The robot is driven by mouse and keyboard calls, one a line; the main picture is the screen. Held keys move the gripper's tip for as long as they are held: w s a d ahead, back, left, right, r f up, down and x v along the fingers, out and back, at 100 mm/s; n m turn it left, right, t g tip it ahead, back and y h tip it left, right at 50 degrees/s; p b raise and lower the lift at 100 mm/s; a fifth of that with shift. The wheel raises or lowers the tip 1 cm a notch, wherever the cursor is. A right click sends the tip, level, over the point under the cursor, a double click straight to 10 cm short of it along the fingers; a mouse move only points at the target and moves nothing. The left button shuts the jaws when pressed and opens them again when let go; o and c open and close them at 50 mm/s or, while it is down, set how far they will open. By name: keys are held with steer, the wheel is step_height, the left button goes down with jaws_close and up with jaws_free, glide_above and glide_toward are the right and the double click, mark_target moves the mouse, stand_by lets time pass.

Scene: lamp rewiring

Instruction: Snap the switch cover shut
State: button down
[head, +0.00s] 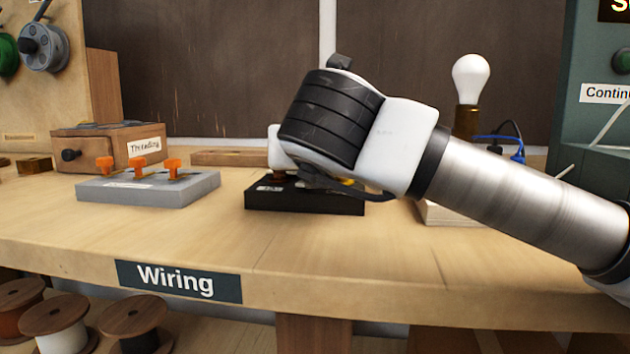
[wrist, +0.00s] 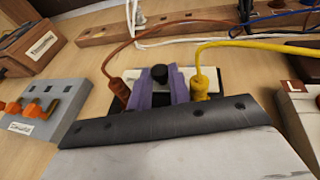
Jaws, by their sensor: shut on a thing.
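The black switch base (head: 305,200) sits on the bench below my wrist, which hides most of its top. In the wrist view, a pale plate with a black knob (wrist: 160,74), seemingly the switch cover, lies over the dark base. My gripper (wrist: 161,80) has its purple fingers on either side of the knob, shut on it. A brown plug (wrist: 118,92) with a brown wire stands left of the fingers, and a yellow plug (wrist: 200,86) with a yellow wire stands right. Whether the cover touches the base is hidden.
A grey block (head: 150,190) with orange clips stands left of the base. A wooden box (head: 105,147) is behind it. A bulb (head: 470,80) in a brass socket stands at the right, with blue and black wires nearby. The bench front is clear.

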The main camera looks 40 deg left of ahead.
steer(key=shift+b, duration=0.4)
steer(key=c, duration=1.3)
jaws_free()
steer(key=shift+f, duration=0.1)
